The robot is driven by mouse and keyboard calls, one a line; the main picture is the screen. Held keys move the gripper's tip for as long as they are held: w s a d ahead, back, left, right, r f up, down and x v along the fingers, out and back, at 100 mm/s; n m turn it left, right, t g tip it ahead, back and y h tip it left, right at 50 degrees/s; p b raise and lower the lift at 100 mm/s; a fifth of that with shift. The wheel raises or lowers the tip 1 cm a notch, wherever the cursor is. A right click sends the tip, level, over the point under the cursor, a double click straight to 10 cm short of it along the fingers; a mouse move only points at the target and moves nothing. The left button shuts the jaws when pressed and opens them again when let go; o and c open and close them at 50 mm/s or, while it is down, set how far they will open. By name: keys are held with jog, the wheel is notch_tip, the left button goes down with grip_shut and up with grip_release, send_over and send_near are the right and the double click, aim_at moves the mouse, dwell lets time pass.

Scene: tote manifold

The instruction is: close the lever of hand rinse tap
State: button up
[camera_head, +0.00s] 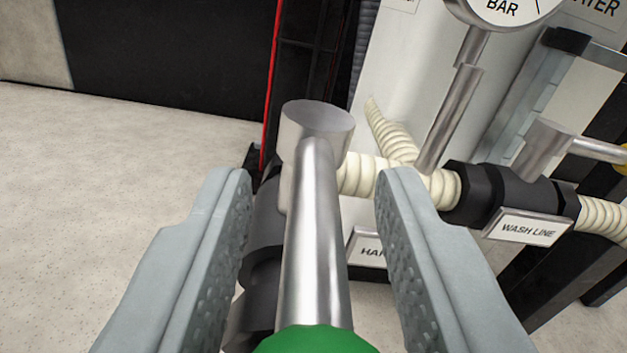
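The tap lever is a silver rod (314,235) with a green end (316,342) at the bottom edge of the view. Its far end joins a silver round hub (317,125) on a black valve body (265,215). The label plate (368,250) behind it shows only "HA", the rest being hidden by a finger. My gripper (310,195) is open, with one grey finger on each side of the rod. Gaps show between the rod and both fingers, and neither seems to touch it. The rod points from the hub toward the camera.
To the right is another valve labelled "WASH LINE" (527,228) with a silver lever (590,148). Cream ribbed pipe (360,172) links the valves. A pressure gauge (503,10) stands above on a silver stem. Open pale floor (110,170) lies to the left.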

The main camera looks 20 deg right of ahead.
grip_shut()
